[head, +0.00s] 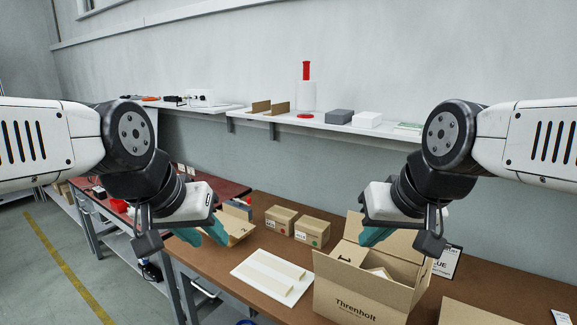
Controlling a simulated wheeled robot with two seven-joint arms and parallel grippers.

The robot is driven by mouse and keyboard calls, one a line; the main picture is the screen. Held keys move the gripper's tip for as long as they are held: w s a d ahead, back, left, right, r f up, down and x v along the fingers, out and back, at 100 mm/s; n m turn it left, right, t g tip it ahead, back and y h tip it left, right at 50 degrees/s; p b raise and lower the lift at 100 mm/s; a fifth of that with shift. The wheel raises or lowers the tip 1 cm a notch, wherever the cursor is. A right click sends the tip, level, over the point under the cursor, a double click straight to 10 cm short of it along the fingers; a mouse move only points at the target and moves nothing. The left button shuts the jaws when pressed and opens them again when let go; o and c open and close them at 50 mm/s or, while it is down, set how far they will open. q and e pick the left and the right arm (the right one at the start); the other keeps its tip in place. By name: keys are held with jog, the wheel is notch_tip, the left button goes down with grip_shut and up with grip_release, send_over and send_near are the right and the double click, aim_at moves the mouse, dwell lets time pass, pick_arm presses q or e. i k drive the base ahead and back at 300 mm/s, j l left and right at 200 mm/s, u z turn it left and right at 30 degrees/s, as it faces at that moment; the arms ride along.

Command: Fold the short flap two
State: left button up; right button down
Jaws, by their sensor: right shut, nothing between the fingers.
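An open cardboard box (340,302) marked "Threnholt" stands on the brown table at the lower right. Its top is open, with flaps raised at the back and at the sides; the right flap (424,284) stands up at an angle. A lighter piece shows inside the box.
Two small closed cartons (312,231) stand at the back of the table. A white board with pale strips (262,272) lies left of the box. Another open carton (240,228) is behind my left gripper. A shelf (330,124) with goods runs along the wall.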

aim_at(423, 282)
jog(key=z, duration=1.3)
